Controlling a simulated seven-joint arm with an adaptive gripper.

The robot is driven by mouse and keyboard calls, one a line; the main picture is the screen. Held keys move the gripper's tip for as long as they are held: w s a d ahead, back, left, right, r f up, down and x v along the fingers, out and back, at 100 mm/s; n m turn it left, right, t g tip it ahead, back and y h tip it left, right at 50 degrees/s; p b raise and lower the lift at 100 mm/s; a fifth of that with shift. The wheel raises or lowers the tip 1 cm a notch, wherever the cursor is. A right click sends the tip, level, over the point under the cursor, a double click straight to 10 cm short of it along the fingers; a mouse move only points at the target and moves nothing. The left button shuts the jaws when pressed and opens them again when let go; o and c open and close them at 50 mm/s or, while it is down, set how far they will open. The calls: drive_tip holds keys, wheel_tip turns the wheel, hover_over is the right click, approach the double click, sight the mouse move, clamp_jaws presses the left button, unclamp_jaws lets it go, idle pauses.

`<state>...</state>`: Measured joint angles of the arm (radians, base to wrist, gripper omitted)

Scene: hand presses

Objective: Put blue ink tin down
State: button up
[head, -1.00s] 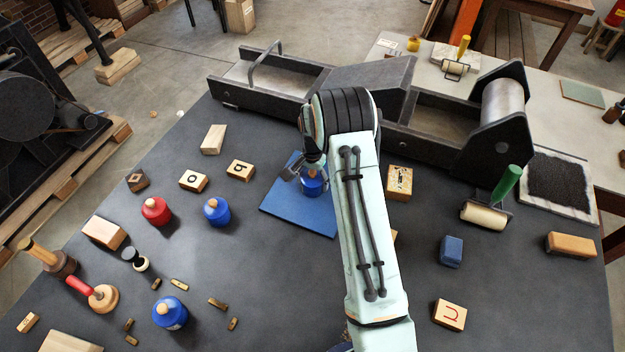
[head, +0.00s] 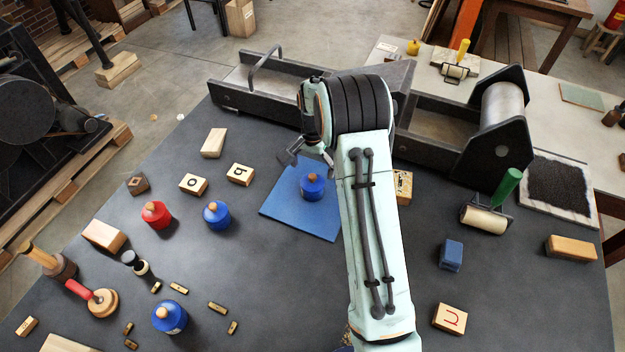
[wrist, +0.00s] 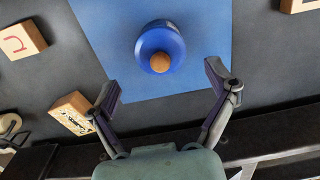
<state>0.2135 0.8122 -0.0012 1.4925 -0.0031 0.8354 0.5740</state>
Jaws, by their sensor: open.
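A blue ink tin (head: 312,186) with a tan knob stands upright on the blue mat (head: 284,213). In the wrist view the tin (wrist: 160,38) stands on the mat (wrist: 205,75), beyond the spread fingers and apart from them. My gripper (head: 308,152) is open and empty, above the mat and on the press side of the tin; its two fingers show wide apart in the wrist view (wrist: 166,82). Two more blue tins stand on the dark table, one near the middle left (head: 216,214) and one at the front (head: 169,316).
A red tin (head: 156,215) and several letter blocks stand left of the mat. The long dark press (head: 270,100) lies behind my gripper. A green-handled roller (head: 490,212) and a blue block (head: 451,254) are to the right. The mat is otherwise clear.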

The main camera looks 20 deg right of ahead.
wheel_tip(320, 180, up, 6)
drive_tip(key=shift+f, duration=0.25)
drive_tip(key=s+a+r+n, duration=0.35)
drive_tip(key=s+r, duration=0.25)
drive_tip(key=s, duration=0.2)
drive_tip(key=s+a+r+n, duration=0.2)
drive_tip(key=s+a+r, duration=0.25)
drive_tip(key=s, duration=0.35)
drive_tip(key=s+a+n, duration=0.3)
drive_tip(key=s+n, duration=0.1)
drive_tip(key=s, duration=1.1)
drive_tip(key=shift+s+n+y, duration=0.3)
drive_tip(key=shift+n+y, duration=0.05)
drive_tip(key=shift+y, duration=0.05)
drive_tip(key=shift+o, duration=0.3)
drive_tip(key=shift+a+f, duration=0.1)
idle(1.2)
